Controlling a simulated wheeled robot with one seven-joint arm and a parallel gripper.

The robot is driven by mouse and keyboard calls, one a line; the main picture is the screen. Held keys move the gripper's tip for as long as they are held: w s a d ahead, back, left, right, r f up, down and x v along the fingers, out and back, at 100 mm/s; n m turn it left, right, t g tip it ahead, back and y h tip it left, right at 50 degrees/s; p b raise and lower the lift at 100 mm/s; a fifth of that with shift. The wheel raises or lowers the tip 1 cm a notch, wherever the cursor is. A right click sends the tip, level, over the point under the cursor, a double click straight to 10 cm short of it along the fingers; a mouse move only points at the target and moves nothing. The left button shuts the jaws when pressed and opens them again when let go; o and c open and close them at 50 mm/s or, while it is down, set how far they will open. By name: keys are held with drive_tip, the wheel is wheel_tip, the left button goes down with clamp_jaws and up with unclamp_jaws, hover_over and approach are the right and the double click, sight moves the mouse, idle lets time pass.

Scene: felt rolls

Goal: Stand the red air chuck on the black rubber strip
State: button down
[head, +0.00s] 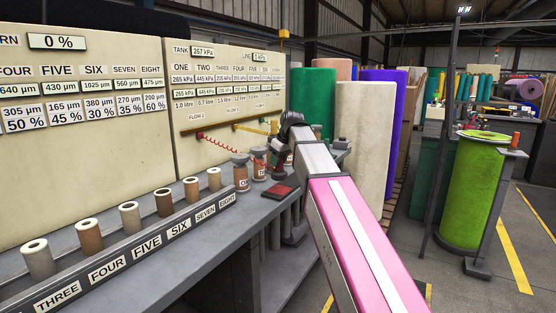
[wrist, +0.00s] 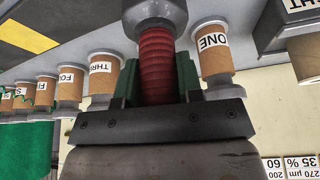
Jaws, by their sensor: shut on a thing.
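The red air chuck (wrist: 157,65) is a ribbed red grip with a wide, round grey part at its upper end in the wrist view. My gripper (wrist: 157,88) is shut on the red grip, with a green finger on each side. In the head view my gripper (head: 280,147) is small and dark, above the far part of the bench. A red coiled hose (head: 220,144) leads toward it. A flat red-topped dark piece (head: 283,191) lies on the bench below. I cannot tell whether it is part of the black rubber strip.
Brown labelled spools stand in a row close by, including ONE (wrist: 212,55) and THREE (wrist: 103,78). A rail (head: 140,250) with several small rolls runs along the bench (head: 215,235). Gauge panels stand behind. Tall felt rolls (head: 362,140) stand beyond my arm.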

sight(279, 171)
drive_tip(key=shift+s, duration=0.1)
drive_tip(key=shift+f, duration=1.95)
drive_tip(key=shift+f, duration=0.55)
drive_tip(key=c, duration=0.7)
unclamp_jaws()
drive_tip(key=v, duration=1.1)
drive_tip(key=shift+f, duration=0.1)
